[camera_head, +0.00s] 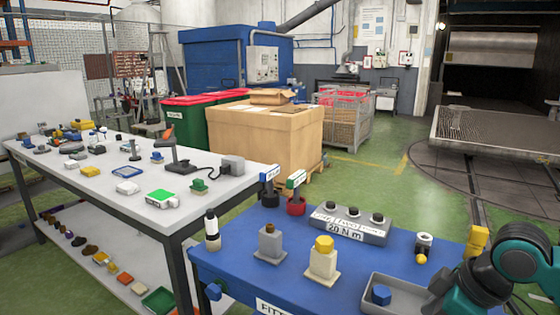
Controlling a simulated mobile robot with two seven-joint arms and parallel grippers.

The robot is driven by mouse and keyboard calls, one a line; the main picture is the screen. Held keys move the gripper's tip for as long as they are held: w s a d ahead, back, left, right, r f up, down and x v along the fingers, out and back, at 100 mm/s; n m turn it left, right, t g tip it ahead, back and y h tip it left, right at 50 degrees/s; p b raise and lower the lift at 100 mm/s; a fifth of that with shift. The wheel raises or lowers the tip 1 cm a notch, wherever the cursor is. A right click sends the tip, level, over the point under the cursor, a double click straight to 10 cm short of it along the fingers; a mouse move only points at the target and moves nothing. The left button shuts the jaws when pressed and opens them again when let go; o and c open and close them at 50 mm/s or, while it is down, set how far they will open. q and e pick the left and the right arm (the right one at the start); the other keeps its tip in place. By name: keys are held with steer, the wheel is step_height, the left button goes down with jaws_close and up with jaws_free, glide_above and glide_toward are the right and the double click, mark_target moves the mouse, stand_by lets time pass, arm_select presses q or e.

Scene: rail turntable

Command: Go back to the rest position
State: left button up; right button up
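Part of my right arm, teal and black, shows at the bottom right corner, over the right side of the blue table (235,262). No fingers of my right gripper show in the picture. My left arm and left gripper are out of view. On the blue table stand a block with a yellow top (324,258), a grey block (271,243), a black and white cylinder (212,228) and a grey box with black knobs (347,222). A grey tray (372,281) beside my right arm holds a blue block (381,294).
A white table (110,190) with many small parts stands at left, with a lower shelf (150,275). A cardboard box (262,140), bins (185,120) and a mesh cage (343,115) stand behind. Green floor (400,195) is clear behind the blue table.

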steer(key=a+f+m+t+y, duration=0.2)
steer(key=a+f+m+t, duration=0.25)
steer(key=a+f, duration=0.7)
steer(key=s+d+f+m+t+h, duration=0.3)
steer(key=s+d+f, duration=0.1)
steer(key=s+f, duration=0.6)
steer(key=shift+s+d+f, duration=0.2)
steer(key=shift+s+f, duration=0.1)
steer(key=shift+f, duration=0.05)
